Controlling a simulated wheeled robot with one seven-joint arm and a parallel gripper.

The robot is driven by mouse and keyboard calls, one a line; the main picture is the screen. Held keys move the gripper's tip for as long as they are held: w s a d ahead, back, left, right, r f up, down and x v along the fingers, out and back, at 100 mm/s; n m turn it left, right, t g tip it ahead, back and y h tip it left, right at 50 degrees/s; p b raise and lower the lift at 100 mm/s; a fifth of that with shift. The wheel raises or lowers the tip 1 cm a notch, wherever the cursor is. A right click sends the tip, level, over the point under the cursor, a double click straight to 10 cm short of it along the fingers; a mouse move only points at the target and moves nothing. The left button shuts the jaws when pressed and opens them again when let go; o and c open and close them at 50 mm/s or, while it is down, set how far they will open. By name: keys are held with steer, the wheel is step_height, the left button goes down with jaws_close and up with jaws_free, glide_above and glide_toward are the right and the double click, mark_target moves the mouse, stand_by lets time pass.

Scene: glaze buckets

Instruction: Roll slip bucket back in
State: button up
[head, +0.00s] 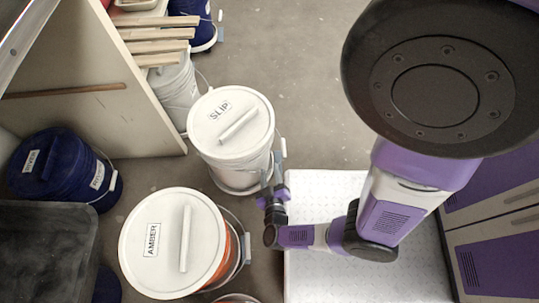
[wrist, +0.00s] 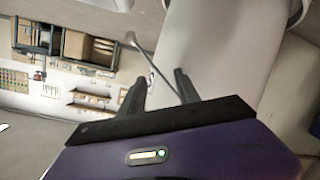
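The slip bucket (head: 240,170) is white, with a white lid labelled SLIP and a bar handle across it. It stands upright on the floor near the middle of the head view. My gripper (head: 272,186) is at its lower right side, close to the wall; contact cannot be told. In the wrist view the two dark fingers of my gripper (wrist: 160,80) are spread apart, with the white bucket wall (wrist: 215,60) beyond them. A thin wire, probably the bucket's bail, runs near the fingertips. Nothing is seen clamped between them.
An orange bucket with a white AMBER lid (head: 205,240) stands at the lower left of slip. A dark blue bucket (head: 50,170) is at the far left. A panel (head: 95,85) and a pale bucket (head: 178,90) under wooden slats stand behind left. Open floor (head: 290,60) lies at the upper right.

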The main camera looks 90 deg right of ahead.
steer(key=shift+s+a+f+b, duration=0.1)
steer(key=shift+s+a+b, duration=0.1)
steer(key=shift+a, duration=1)
steer(key=shift+s+a+f+b, duration=0.1)
steer(key=shift+a+b, duration=0.05)
steer(key=shift+a, duration=1.05)
